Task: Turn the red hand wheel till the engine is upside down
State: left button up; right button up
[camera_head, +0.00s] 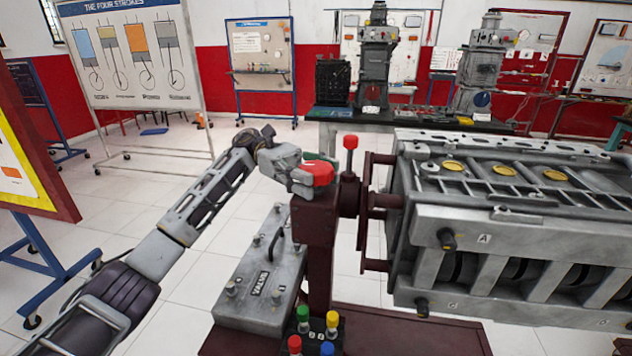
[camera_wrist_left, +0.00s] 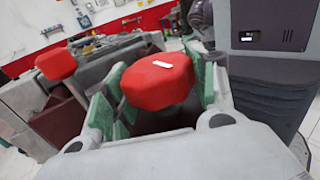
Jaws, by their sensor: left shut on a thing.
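The red hand wheel shows as a red knob (camera_head: 319,172) at the top of the dark red stand post (camera_head: 315,225). My left gripper (camera_head: 306,178) is shut on this knob, coming from the left. In the left wrist view the knob (camera_wrist_left: 160,82) sits between the green-padded fingers (camera_wrist_left: 157,95). A second red knob (camera_head: 350,141) stands on a short stem just right of it, and also shows at the left in the wrist view (camera_wrist_left: 56,64). The grey engine (camera_head: 510,240) hangs level on the stand at the right, yellow discs on its top face. My right gripper is out of view.
Several coloured knobs (camera_head: 303,318) stand at the stand's foot. Behind is a bench (camera_head: 420,120) with other engine models. A chart board (camera_head: 130,55) stands at the left.

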aim_at(316, 165)
pick_arm(q)
jog(key=shift+m+g+y+b, duration=0.4)
jog(key=shift+m+g+y, duration=0.5)
jog(key=shift+g+y, duration=0.15)
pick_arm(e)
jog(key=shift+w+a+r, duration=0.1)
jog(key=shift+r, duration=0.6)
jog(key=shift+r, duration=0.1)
pick_arm(q)
jog(key=o, duration=1)
jog(key=shift+r, duration=5)
